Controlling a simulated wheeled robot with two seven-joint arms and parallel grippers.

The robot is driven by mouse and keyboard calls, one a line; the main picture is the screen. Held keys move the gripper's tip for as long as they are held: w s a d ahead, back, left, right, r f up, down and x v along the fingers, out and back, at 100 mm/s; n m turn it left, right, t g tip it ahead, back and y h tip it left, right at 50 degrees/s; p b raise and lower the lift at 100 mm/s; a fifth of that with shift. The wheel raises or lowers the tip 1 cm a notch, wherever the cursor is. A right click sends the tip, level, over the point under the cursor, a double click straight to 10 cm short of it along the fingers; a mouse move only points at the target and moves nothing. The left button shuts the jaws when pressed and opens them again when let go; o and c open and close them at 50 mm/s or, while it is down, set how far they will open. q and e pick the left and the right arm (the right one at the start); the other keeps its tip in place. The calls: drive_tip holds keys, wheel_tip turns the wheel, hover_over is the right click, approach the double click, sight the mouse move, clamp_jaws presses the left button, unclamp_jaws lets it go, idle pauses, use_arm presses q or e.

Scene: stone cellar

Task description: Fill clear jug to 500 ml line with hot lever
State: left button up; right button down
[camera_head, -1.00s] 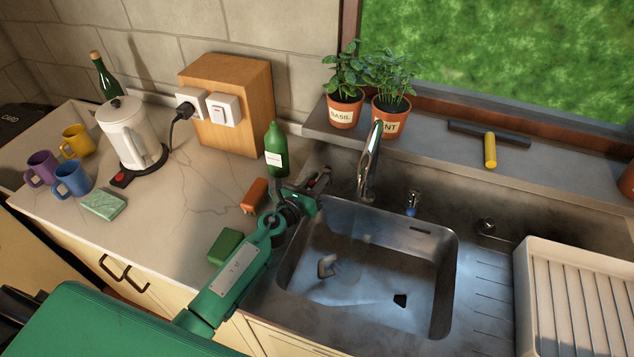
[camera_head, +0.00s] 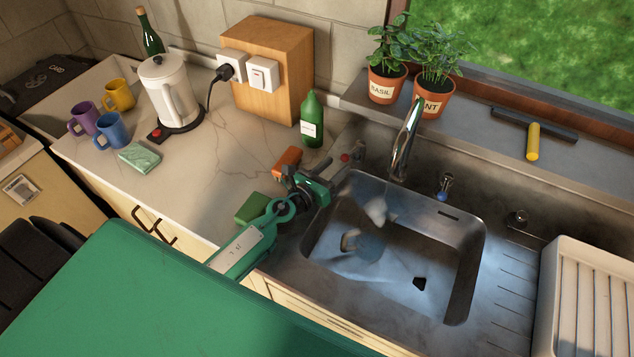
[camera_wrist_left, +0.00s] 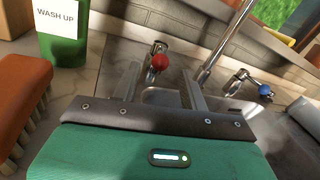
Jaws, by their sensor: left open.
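The clear jug (camera_head: 369,246) stands in the sink basin below the chrome spout (camera_head: 405,140); its see-through body is hard to make out, and its 500 ml line and water level cannot be read. A pale patch shows above it; I cannot tell whether it is water, steam or a reflection. The red-marked hot lever (camera_head: 346,157) is at the sink's back left corner, and it also shows in the left wrist view (camera_wrist_left: 160,62). My left gripper (camera_head: 335,174) is open and empty just short of this lever. In the wrist view the lever appears between and beyond its fingers.
The blue-marked lever (camera_head: 445,184) is right of the spout. A green bottle (camera_head: 312,120), an orange brush (camera_head: 287,161) and a green sponge (camera_head: 252,208) are close to my left gripper. A kettle (camera_head: 169,90) and mugs stand farther left. A white drainer (camera_head: 590,300) is at right.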

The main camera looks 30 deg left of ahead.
use_arm(q)
drive_tip(key=b+v, duration=0.1)
drive_tip(key=v, duration=0.5)
drive_tip(key=shift+s+a, duration=0.15)
drive_tip(key=shift+s, duration=0.45)
drive_tip(key=shift+c, duration=0.2)
